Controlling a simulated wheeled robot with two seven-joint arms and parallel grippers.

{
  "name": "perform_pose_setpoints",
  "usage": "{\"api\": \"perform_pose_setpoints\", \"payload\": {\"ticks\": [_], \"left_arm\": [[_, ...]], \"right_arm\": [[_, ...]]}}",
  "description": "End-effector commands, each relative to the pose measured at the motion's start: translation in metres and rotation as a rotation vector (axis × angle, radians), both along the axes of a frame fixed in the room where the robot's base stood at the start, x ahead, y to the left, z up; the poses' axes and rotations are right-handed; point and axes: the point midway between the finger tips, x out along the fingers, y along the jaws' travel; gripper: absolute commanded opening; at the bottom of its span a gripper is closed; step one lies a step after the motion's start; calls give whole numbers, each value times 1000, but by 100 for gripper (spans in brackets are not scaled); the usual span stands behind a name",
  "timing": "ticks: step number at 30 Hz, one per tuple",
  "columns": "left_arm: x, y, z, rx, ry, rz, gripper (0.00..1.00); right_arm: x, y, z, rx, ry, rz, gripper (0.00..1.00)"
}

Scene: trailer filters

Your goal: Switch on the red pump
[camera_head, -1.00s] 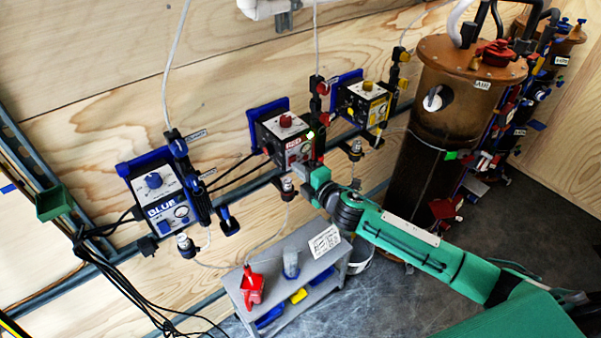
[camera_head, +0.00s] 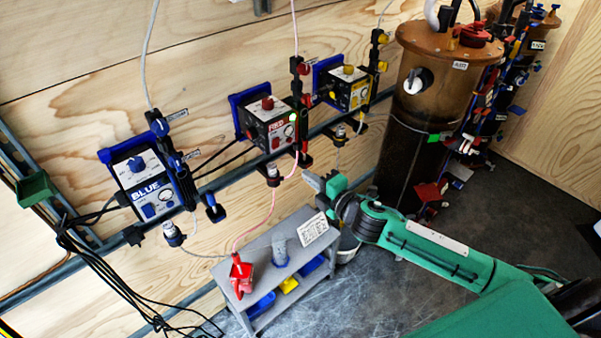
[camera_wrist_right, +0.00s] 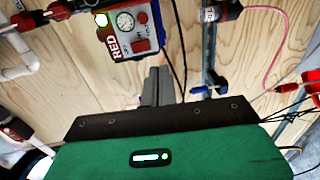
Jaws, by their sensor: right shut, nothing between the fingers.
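The red pump (camera_head: 270,130) is mounted on the wall rail between the blue and yellow pumps. It has a red knob on top, a gauge and a RED label. A green light glows at its right front edge. The wrist view shows the pump (camera_wrist_right: 128,38) tilted, with its green light lit. My right gripper (camera_head: 309,179) is below and to the right of the pump, apart from it. Its fingers (camera_wrist_right: 157,86) are shut and empty in the wrist view. My left gripper is out of view.
The blue pump (camera_head: 150,185) is at left and the yellow pump (camera_head: 345,85) at right. A grey bench (camera_head: 258,250) with a red jug (camera_head: 240,275) stands below. A brown tank (camera_head: 425,100) is at right. Pinkish tubing runs from the red pump down to the jug.

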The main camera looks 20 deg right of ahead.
Motion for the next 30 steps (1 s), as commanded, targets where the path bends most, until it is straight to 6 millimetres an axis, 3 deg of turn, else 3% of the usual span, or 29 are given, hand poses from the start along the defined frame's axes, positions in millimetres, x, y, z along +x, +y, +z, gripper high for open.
{"api": "perform_pose_setpoints", "payload": {"ticks": [3, 9, 14, 26, 30], "left_arm": [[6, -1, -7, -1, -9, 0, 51], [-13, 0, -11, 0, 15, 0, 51], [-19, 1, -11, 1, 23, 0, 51], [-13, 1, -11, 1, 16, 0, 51], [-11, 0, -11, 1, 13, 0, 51]], "right_arm": [[-14, -5, -4, 0, 1, 0, 0], [-24, -8, -3, 0, 0, 0, 0], [-25, -9, -3, 0, 0, 0, 0], [-24, -9, -4, 1, 2, -1, 0], [-17, -21, -32, 33, 57, -43, 0]]}}
